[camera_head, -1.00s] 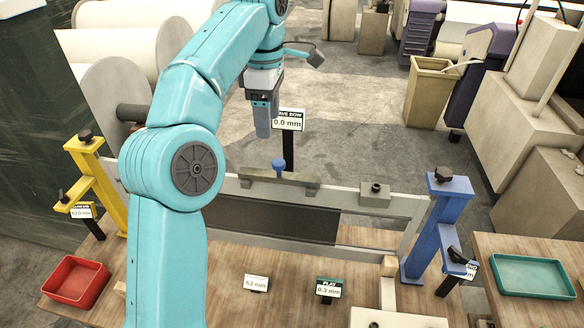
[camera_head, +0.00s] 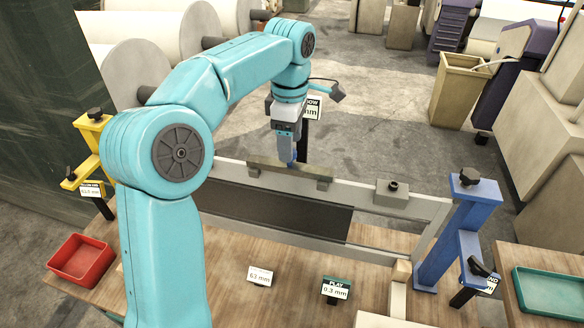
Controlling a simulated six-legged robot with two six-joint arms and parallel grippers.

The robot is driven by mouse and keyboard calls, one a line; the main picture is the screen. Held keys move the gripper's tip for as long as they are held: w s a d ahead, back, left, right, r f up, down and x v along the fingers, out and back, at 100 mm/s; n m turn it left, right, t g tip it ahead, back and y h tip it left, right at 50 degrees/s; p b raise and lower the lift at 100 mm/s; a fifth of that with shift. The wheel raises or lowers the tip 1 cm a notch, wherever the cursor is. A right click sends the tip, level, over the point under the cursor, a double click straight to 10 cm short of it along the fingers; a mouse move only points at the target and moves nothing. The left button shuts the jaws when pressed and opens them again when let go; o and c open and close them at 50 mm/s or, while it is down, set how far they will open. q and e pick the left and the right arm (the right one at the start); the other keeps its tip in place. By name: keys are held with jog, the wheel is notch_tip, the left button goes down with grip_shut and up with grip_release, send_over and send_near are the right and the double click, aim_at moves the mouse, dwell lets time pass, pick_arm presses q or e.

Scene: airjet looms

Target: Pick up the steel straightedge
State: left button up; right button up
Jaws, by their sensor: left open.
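The steel straightedge (camera_head: 262,168) is a dull grey-brown bar with two small feet, lying along the top rail of the pale metal frame (camera_head: 228,168). A blue knob stands at its middle and is mostly hidden by my left gripper. My left gripper (camera_head: 291,158) points down right at the knob, with its fingertips at knob height. It is open; whether the fingers touch the knob cannot be told. The straightedge still rests on the frame. My right gripper is not in view.
A yellow clamp post (camera_head: 95,135) and a blue one (camera_head: 462,230) stand at the frame's ends. A small grey block (camera_head: 391,193) sits on the rail. A red tray (camera_head: 80,260) and a teal tray (camera_head: 548,292) lie at the sides. Small display cards (camera_head: 336,290) stand in front.

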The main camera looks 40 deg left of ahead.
aim_at(305, 171)
pick_arm(q)
jog(key=shift+s+a+f, duration=0.1)
jog(key=shift+s+f, duration=0.45)
jog(key=shift+f, duration=0.3)
jog(key=f, duration=0.2)
jog(key=shift+w+d+f, duration=0.3)
jog(key=shift+w+f, duration=0.2)
jog(key=shift+f, duration=0.2)
jog(key=shift+a+f, duration=0.1)
jog(key=shift+s+a, duration=0.1)
jog(key=shift+s, duration=0.3)
jog(key=shift+c, duration=0.6)
jog(key=shift+w+d, duration=0.2)
jog(key=shift+w, duration=0.1)
grip_shut()
jog(key=shift+s, duration=0.1)
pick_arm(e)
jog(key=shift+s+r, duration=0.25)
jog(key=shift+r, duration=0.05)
pick_arm(q)
jog(key=shift+a+r, duration=0.1)
jog(key=shift+r, duration=0.1)
